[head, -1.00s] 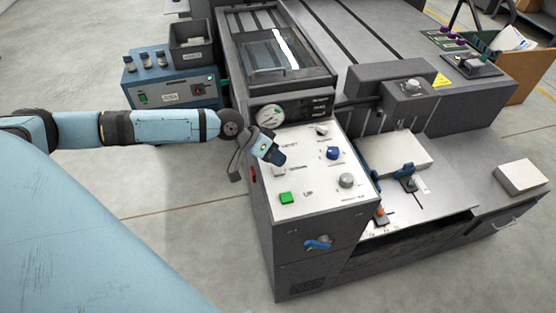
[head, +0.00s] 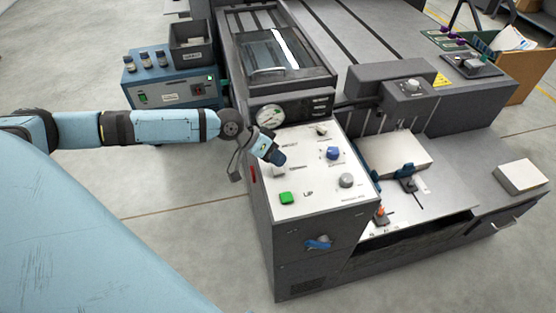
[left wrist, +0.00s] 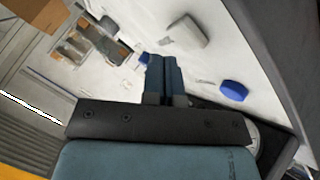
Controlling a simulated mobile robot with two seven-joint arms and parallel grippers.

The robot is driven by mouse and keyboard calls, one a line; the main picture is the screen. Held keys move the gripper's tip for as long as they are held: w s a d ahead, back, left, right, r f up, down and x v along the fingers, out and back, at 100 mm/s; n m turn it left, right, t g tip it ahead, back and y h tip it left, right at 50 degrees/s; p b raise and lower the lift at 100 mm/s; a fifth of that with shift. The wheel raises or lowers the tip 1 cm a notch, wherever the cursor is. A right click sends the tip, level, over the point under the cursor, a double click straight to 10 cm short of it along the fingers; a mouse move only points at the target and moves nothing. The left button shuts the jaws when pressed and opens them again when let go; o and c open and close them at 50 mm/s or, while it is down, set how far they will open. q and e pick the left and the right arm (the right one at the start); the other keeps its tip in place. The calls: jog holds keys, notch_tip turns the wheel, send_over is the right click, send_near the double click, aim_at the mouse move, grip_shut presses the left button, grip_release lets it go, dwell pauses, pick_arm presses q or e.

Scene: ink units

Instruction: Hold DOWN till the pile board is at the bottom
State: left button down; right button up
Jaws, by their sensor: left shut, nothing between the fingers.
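My left gripper (head: 277,157) is shut and empty over the white control panel (head: 315,201) of the grey machine. Its shut fingers also show in the left wrist view (left wrist: 165,76). A pale button (head: 279,171) with a blurred label, apparently DOWN, lies right at the fingertips. I cannot tell whether they touch it. A green button (head: 286,198) marked UP sits nearer me. A white stack (head: 393,152) lies to the right of the panel behind blue clamps (head: 407,170). The pile board cannot be clearly told apart there. My right gripper is out of view.
A blue knob (head: 333,153) and a grey knob (head: 346,180) stand on the panel's right. A round gauge (head: 270,116) is behind it. A blue control box (head: 172,90) stands at the left. Open floor (head: 185,235) lies left of the machine.

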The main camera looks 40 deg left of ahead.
aim_at(277, 168)
pick_arm(q)
jog(key=shift+f, duration=0.15)
jog(key=shift+f, duration=0.25)
jog(key=shift+f, duration=0.45)
dwell(1.7)
jog(key=shift+r, duration=0.1)
dwell(0.7)
jog(key=shift+r+p, duration=0.7)
jog(key=shift+r, duration=0.05)
notch_tip(277, 168, up, 5)
jog(key=p, duration=0.4)
jog(key=shift+r, duration=0.1)
